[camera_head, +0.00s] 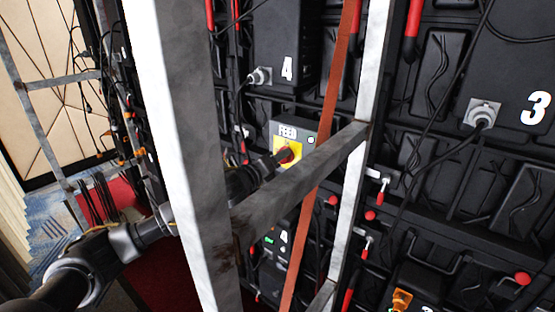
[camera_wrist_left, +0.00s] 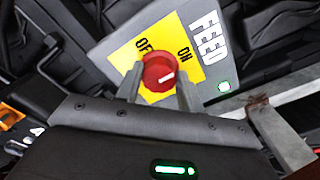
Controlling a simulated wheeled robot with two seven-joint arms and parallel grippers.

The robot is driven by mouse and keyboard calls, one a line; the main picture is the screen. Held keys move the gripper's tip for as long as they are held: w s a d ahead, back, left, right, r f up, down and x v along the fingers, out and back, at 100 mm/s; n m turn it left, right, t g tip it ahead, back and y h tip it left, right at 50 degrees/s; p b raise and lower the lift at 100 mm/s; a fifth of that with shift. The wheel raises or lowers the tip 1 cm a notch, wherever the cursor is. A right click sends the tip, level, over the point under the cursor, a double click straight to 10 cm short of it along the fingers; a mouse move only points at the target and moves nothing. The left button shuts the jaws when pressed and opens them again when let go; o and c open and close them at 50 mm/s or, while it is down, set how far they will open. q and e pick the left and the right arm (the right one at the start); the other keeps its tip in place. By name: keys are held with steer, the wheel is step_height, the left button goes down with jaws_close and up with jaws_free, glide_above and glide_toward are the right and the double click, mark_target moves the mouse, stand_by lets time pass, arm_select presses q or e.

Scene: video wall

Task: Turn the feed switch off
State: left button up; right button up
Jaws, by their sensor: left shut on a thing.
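The feed switch is a grey box (camera_head: 298,132) marked FEED, with a yellow plate and a red knob (camera_head: 287,155), behind the metal frame in the head view. The left wrist view shows the knob (camera_wrist_left: 160,71) close up on the yellow plate (camera_wrist_left: 190,70) marked OFF and ON. Its white mark points right and slightly up, on the ON side. My left gripper (camera_wrist_left: 158,88) is shut on the knob, one finger on each side. In the head view my left gripper (camera_head: 272,163) reaches the box from the left, partly hidden. My right gripper is not in view.
A pale metal upright (camera_head: 185,130) and a crossbar (camera_head: 300,178) stand close around my left arm. Black panels with cables fill the right.

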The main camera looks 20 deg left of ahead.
arm_select(q)
steer(key=shift+n, duration=0.3)
steer(key=shift+f+n+p, duration=0.15)
steer(key=shift+n+p, duration=1.65)
steer(key=shift+n, duration=2.45)
steer(key=shift+f+n+p, duration=0.15)
steer(key=shift+n+p, duration=1.65)
steer(key=shift+n, duration=2.45)
steer(key=o, duration=1)
steer(key=b+v, duration=0.2)
steer(key=v, duration=0.9)
steer(key=shift+b, duration=0.4)
